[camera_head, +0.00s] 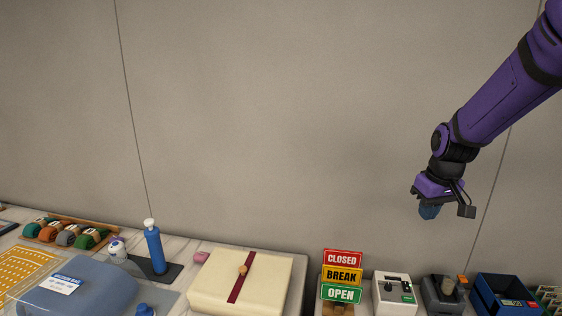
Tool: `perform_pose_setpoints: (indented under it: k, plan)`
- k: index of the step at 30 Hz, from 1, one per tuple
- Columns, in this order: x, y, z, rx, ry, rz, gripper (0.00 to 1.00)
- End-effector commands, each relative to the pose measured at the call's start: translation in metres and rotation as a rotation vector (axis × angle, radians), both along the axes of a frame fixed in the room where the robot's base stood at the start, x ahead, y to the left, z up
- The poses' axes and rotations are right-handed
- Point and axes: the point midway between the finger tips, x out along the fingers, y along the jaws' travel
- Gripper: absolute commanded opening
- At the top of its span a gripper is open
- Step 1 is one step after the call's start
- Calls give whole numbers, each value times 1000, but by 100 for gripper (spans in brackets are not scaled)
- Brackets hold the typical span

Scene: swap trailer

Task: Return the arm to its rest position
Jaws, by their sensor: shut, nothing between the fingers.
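My gripper (430,212) hangs at the end of my purple arm at the right of the head view. It is in the air above the right-hand counter, pointing down, clear of the objects below. Its fingertips are small in this view and partly hidden by the gripper body. The fingers are shut with nothing held between them.
A CLOSED/BREAK/OPEN sign (342,276), a white device (394,294), a dark grey device (444,295) and a blue bin (505,298) stand below my gripper. A cream box (207,285) and a blue bottle (154,250) are further left. A plain wall stands behind.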

Motion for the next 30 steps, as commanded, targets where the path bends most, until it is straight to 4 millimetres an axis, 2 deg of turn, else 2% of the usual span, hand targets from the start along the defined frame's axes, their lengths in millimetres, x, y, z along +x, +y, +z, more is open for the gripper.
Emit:
perform_pose_setpoints:
  k: [1,6,15,21,30]
  plan:
    - [-9,3,13,2,-15,-4,0]
    - [-40,11,47,7,-52,-28,0]
    - [-100,24,93,18,-115,-70,0]
    - [-143,31,116,24,-157,-99,0]
    - [-208,39,135,34,-221,-144,0]
